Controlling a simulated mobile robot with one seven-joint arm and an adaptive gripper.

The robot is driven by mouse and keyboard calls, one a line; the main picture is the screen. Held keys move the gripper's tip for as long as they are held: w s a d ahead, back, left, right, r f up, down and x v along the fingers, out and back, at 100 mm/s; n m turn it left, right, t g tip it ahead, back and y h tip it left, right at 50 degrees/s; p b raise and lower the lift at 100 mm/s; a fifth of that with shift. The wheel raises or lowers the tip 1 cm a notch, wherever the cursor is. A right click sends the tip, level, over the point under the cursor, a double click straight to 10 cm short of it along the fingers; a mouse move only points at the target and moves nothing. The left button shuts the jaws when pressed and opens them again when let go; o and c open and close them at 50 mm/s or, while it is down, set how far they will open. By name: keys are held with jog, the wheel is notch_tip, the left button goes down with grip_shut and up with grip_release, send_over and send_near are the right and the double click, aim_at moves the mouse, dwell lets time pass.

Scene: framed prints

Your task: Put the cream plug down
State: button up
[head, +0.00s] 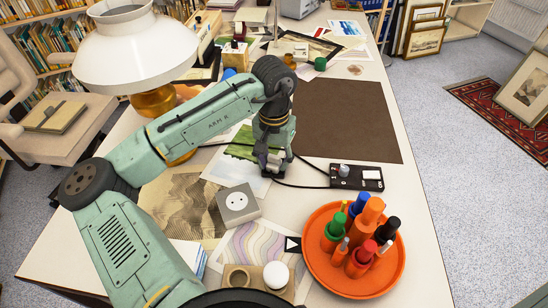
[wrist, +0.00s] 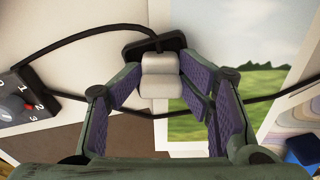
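The cream plug (wrist: 161,82) is a pale block with a black part at its far end, in the wrist view. My gripper (wrist: 160,85) has its purple-padded fingers closed against both sides of it. In the head view my gripper (head: 268,168) points down, low over the papers on the table, and hides most of the plug. I cannot tell whether the plug touches the surface below. A black cable (head: 306,186) runs from the gripper area to a black control box (head: 371,180). The box also shows in the wrist view (wrist: 42,103).
A grey socket block (head: 238,205) stands on the prints nearer the camera. A brown mat (head: 350,120) lies bare behind the box. A landscape print (wrist: 235,88) lies below the gripper. A white lamp (head: 135,50) stands left.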

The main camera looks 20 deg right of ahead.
aim_at(274, 157)
jog(key=shift+o, duration=0.3)
jog(key=shift+f, duration=0.25)
notch_tip(274, 157, up, 14)
jog(key=b, duration=0.1)
jog(key=shift+f, duration=0.25)
jog(key=shift+f, duration=0.1)
